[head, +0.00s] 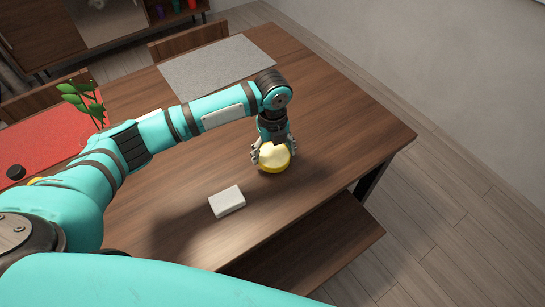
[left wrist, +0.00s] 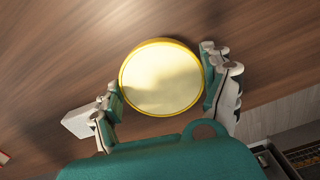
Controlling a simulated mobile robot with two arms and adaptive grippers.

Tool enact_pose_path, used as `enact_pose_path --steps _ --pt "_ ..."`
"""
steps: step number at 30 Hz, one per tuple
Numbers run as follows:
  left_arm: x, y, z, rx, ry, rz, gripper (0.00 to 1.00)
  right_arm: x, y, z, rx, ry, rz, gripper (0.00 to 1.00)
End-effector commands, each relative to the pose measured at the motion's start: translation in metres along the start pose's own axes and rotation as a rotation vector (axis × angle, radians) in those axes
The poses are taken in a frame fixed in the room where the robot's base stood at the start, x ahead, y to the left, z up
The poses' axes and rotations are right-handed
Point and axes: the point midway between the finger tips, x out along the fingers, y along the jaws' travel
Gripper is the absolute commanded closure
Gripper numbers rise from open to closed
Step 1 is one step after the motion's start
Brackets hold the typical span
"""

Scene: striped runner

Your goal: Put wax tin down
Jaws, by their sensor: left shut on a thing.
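The wax tin (head: 274,158) is a round, low yellow tin with a pale cream top. It is at or just above the wooden table (head: 330,115), towards the right end; I cannot tell whether it touches the wood. My left gripper (head: 271,153) reaches down from above and is shut on the tin, with its fingers on opposite sides. In the left wrist view the tin (left wrist: 162,77) shows its whole round top between the fingers of the gripper (left wrist: 163,85). My right gripper is not in view.
A white block (head: 227,201) lies on the table to the left and nearer. A grey placemat (head: 215,67) lies at the far side. A red runner (head: 45,145) with a dark round object (head: 16,172) and a green plant (head: 85,98) are at the left. A bench (head: 310,245) stands in front.

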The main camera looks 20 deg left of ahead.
Motion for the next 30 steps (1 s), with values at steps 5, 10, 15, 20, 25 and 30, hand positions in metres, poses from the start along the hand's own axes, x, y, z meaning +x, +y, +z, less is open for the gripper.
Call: enact_pose_path --steps 5,10,15,20,25,30 --pt "0.015 0.000 0.000 -0.001 0.002 0.004 0.56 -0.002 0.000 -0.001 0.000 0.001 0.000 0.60" --pt "0.035 0.000 0.001 0.000 -0.001 0.001 0.56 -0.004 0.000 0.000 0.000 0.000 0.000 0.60" --pt "0.035 0.000 0.001 0.001 -0.001 0.000 0.56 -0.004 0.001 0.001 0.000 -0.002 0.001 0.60" --pt "0.038 0.000 0.001 0.000 -0.001 0.001 0.56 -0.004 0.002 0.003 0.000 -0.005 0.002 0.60" --pt "0.038 0.000 0.000 0.000 -0.001 0.001 0.00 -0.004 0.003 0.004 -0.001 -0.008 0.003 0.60" --pt "0.037 0.000 0.000 0.000 -0.001 0.001 0.00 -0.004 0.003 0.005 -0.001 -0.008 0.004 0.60"
